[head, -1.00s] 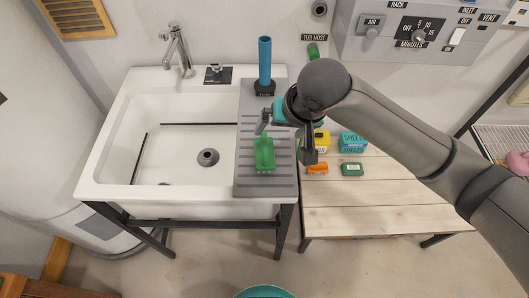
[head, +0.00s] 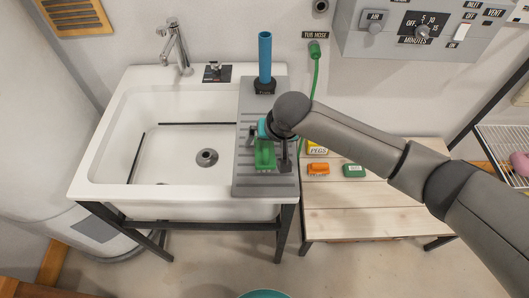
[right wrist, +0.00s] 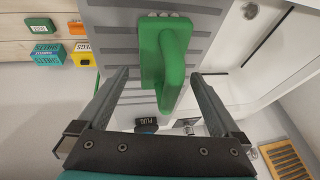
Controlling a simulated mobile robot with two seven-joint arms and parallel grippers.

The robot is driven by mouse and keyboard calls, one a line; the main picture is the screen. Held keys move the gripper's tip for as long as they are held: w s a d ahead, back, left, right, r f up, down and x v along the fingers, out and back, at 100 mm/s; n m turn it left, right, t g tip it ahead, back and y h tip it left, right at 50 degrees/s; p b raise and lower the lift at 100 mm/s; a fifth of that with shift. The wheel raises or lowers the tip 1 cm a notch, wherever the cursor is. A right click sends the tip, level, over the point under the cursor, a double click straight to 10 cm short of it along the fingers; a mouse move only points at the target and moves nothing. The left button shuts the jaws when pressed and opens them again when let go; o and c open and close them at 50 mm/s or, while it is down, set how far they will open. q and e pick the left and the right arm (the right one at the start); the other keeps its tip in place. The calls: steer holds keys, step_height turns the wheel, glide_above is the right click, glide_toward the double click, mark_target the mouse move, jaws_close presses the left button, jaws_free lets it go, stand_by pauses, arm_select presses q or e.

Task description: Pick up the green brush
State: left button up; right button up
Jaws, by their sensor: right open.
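The green brush (head: 265,158) lies on the grey ribbed drainboard (head: 266,188) to the right of the sink basin. In the right wrist view the brush (right wrist: 166,55) shows a green body with a raised handle. My right gripper (head: 267,152) is open above the brush, with one finger on each side of it. In the right wrist view the open fingers (right wrist: 159,76) flank the handle with gaps on both sides, and nothing is held. I cannot tell how far the fingertips are above the board. My left gripper is not in view.
A blue tube (head: 265,55) stands at the drainboard's back. The white basin (head: 170,165) is empty on the left.

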steer(key=shift+w+a+f, duration=0.1)
steer(key=shift+w+f, duration=0.1)
steer(key=shift+f, duration=0.2)
steer(key=c, duration=1.5)
steer(key=shift+r, duration=0.15)
step_height(320, 180, up, 20)
steer(key=p, duration=0.3)
